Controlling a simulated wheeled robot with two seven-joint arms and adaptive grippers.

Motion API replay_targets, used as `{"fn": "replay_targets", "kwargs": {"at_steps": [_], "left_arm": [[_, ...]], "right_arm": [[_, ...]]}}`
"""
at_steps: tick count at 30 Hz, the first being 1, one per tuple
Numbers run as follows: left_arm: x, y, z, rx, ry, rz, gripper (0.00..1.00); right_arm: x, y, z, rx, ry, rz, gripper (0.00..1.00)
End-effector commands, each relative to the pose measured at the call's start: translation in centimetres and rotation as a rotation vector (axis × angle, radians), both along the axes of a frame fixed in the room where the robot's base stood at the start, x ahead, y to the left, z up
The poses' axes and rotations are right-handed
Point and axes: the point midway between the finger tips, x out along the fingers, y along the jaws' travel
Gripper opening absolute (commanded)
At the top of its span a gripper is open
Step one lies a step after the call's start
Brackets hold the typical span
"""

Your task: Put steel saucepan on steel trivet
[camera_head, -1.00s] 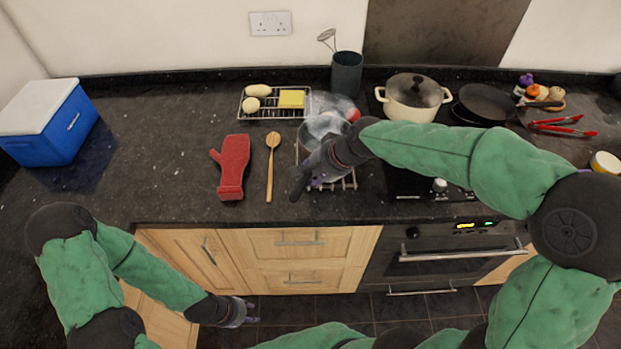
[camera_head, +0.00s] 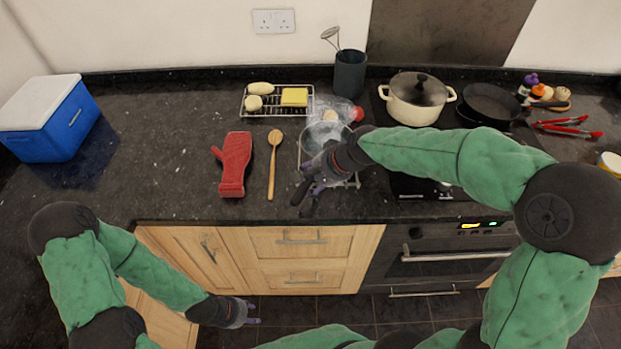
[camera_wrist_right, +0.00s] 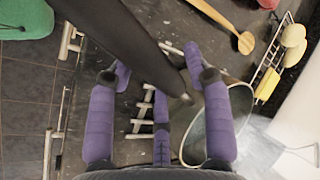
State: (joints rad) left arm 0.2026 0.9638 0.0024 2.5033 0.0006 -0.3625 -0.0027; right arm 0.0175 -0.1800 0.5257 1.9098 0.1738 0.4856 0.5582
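The steel saucepan (camera_head: 325,132) is over the steel trivet (camera_head: 351,182), with its dark handle (camera_head: 300,194) pointing to the front left. The trivet's bars show beside the pan in the right wrist view (camera_wrist_right: 143,108); the pan looks level, but its contact with the bars is hidden. My right gripper (camera_head: 316,184) is at the handle. In the right wrist view its purple fingers (camera_wrist_right: 160,72) are spread on both sides of the handle, with gaps. My left gripper (camera_head: 250,314) hangs low in front of the drawers, empty; its finger opening is too small to judge.
A wooden spoon (camera_head: 273,165) and red oven mitt (camera_head: 235,165) lie left of the trivet. The cream pot (camera_head: 412,106) is on the hob.

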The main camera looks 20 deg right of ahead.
Motion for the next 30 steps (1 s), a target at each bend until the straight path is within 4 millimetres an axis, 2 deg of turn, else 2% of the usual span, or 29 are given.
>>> {"fn": "replay_targets", "kwargs": {"at_steps": [7,11,24,30], "left_arm": [[0.0,0.0,0.0,0.000,0.000,0.000,0.40],[0.0,0.0,0.4,0.000,0.000,0.000,0.40],[0.0,0.0,2.9,0.000,0.000,0.000,0.40],[0.0,0.0,3.4,0.000,0.000,0.000,0.40]], "right_arm": [[0.0,-0.1,0.1,-0.001,-0.001,-0.001,0.51],[-0.3,-0.5,1.1,0.000,-0.003,-0.002,0.51],[-3.6,-3.6,7.9,-0.001,-0.002,-0.002,0.51],[-4.5,-4.4,9.6,-0.001,-0.001,-0.001,0.51]]}}
